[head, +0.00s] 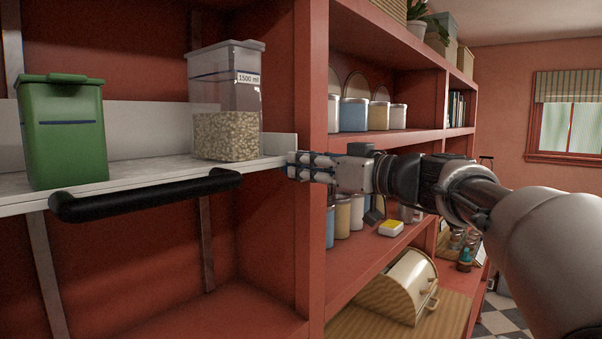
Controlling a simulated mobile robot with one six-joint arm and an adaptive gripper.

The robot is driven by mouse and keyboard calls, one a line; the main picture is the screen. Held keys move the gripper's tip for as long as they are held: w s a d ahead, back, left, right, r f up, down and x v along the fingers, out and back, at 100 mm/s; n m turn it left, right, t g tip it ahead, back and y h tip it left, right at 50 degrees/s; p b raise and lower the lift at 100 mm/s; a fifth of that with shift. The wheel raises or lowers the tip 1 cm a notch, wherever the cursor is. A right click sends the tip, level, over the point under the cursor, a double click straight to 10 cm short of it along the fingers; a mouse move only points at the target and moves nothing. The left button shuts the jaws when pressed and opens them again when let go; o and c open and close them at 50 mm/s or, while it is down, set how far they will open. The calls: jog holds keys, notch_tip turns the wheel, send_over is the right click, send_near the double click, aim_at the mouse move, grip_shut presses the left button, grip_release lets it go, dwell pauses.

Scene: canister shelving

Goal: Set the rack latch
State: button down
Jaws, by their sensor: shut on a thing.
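The white pull-down rack (150,168) hangs level in the left bay of the red shelving, with a black padded handle bar (150,195) along its front. My gripper (293,166) reaches in from the right and is shut at the rack's front right end, beside the red upright. The rack latch is mostly hidden by the fingers there, so its position cannot be told. A green lidded canister (64,132) stands at the left on the rack. A clear canister (226,100) labelled 1500 ml, part filled with pale grains, stands at the right.
The red upright (311,240) is close beside my fingers. The right bay holds several jars (354,115), a yellow-topped box (391,228) and a bread box (408,286). The bay below the rack is clear.

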jog(key=c, duration=1.6)
grip_release()
jog(key=shift+w+d, duration=0.2)
jog(key=shift+s, duration=0.1)
jog(key=shift+a, duration=0.1)
jog(key=v, duration=1.2)
